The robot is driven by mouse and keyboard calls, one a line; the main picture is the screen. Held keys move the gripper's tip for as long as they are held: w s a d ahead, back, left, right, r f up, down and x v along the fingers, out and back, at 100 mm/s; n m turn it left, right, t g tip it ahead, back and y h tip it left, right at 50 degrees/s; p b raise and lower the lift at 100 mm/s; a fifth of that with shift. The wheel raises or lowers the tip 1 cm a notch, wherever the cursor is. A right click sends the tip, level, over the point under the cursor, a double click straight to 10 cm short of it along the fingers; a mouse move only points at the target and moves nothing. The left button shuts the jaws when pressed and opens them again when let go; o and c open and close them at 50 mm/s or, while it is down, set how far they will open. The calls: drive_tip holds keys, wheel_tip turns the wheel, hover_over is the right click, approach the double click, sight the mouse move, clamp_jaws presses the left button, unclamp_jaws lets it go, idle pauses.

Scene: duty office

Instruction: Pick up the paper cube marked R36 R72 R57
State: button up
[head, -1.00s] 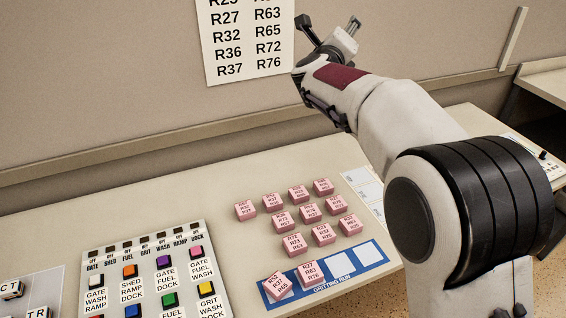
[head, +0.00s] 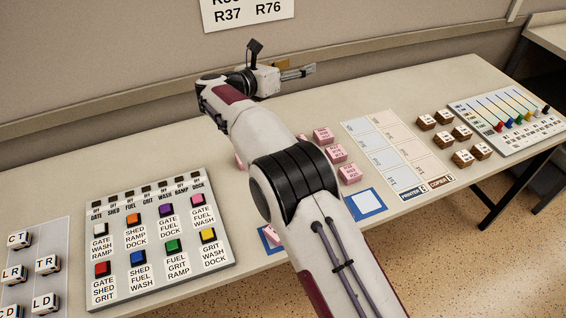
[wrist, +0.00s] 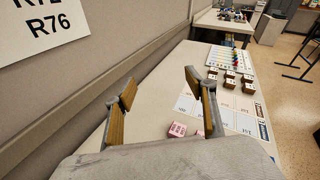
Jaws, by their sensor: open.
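My gripper (head: 300,72) is raised above the back of the desk near the wall, pointing right. In the wrist view its two wood-coloured fingers (wrist: 160,86) stand wide apart with nothing between them. Several pink paper cubes lie on the desk below and in front of it: a back one (head: 322,135), a middle one (head: 336,153) and a front one (head: 349,173). My arm hides most of the others. The wrist view shows one pink cube (wrist: 177,130) low between the fingers, and part of another. The lettering is too small to tell which is R36 R72 R57.
A blue strip (head: 368,213) with white squares is partly behind my arm. A button panel (head: 150,190) stands left, with lettered cubes (head: 46,263) beyond it. A printed card (head: 385,150), brown blocks (head: 443,141) and a slider panel (head: 510,108) are right. The wall is close behind.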

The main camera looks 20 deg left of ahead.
drive_tip(key=s+f+m+g+h, duration=0.1)
drive_tip(key=s+f+m, duration=0.1)
drive_tip(key=s+f, duration=0.4)
drive_tip(key=s+a+f+m+g+h, duration=0.1)
drive_tip(key=s+f+m+g, duration=0.1)
drive_tip(key=s+f, duration=0.4)
drive_tip(key=s+a+f+m+g+h, duration=0.1)
drive_tip(key=s+f+m+g+h, duration=0.1)
drive_tip(key=s+f, duration=0.4)
wheel_tip(320, 180, down, 5)
drive_tip(key=shift+a+r+m, duration=0.1)
drive_tip(key=shift+m, duration=0.5)
drive_tip(key=shift+w, duration=0.1)
drive_tip(key=shift+x, duration=1.25)
drive_tip(key=shift+x, duration=2.6)
drive_tip(key=shift+w, duration=0.1)
drive_tip(key=c, duration=1.2)
